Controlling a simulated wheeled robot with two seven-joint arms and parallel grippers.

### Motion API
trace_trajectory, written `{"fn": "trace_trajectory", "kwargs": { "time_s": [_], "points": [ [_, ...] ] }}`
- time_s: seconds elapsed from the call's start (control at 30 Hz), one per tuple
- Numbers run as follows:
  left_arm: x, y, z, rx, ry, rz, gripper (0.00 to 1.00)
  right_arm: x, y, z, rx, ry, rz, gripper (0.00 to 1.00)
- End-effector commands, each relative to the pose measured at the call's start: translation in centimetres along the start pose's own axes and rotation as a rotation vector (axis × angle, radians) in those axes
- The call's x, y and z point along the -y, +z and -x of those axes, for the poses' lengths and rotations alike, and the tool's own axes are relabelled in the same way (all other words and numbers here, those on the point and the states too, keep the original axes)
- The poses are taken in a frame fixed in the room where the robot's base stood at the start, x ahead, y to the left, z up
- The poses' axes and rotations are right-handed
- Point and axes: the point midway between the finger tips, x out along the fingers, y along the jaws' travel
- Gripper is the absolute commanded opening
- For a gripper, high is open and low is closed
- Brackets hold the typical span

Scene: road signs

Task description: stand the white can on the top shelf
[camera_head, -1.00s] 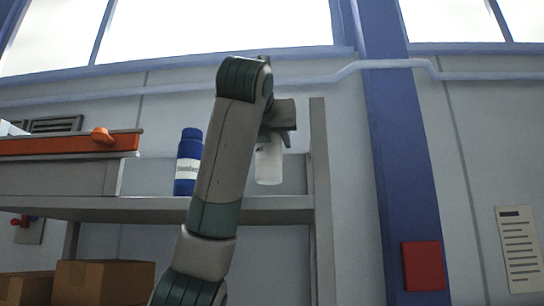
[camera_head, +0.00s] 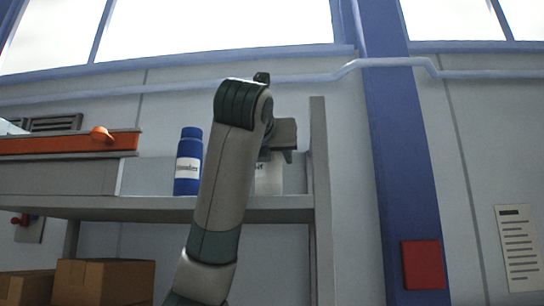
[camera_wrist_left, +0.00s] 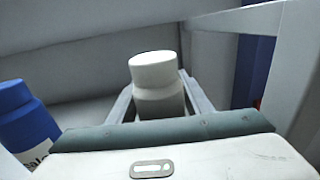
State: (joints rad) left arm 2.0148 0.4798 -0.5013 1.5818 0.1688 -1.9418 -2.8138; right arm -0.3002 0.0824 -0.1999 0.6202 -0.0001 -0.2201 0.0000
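The white can (camera_head: 268,180) is upright at the right part of the shelf board (camera_head: 270,204), and its foot meets the board's front edge in the head view. I cannot tell whether it touches the board. My left gripper (camera_head: 276,160) reaches over from the front, partly hidden behind my forearm. In the left wrist view the can (camera_wrist_left: 157,85) stands between the two fingers (camera_wrist_left: 160,92), which meet its sides; the gripper is shut on it. My right gripper is not in view.
A blue bottle (camera_head: 188,163) stands on the same shelf, left of my forearm. A grey upright (camera_head: 320,180) closes the shelf at right, close to the gripper. An orange-topped item (camera_head: 65,144) is at left. Cardboard boxes (camera_head: 104,283) sit lower down.

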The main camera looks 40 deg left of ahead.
Motion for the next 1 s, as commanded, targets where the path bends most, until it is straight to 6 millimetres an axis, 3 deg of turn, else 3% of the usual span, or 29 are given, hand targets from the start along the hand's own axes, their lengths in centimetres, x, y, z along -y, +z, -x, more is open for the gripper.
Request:
{"fn": "trace_trajectory", "kwargs": {
  "time_s": [0.5,1.0],
  "points": [
    [0.0,0.5,0.0,0.000,0.000,0.000,0.61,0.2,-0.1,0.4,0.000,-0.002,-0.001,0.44],
    [-0.1,-0.2,5.1,0.003,0.002,0.001,0.61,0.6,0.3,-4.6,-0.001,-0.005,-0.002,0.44]
  ]
}}
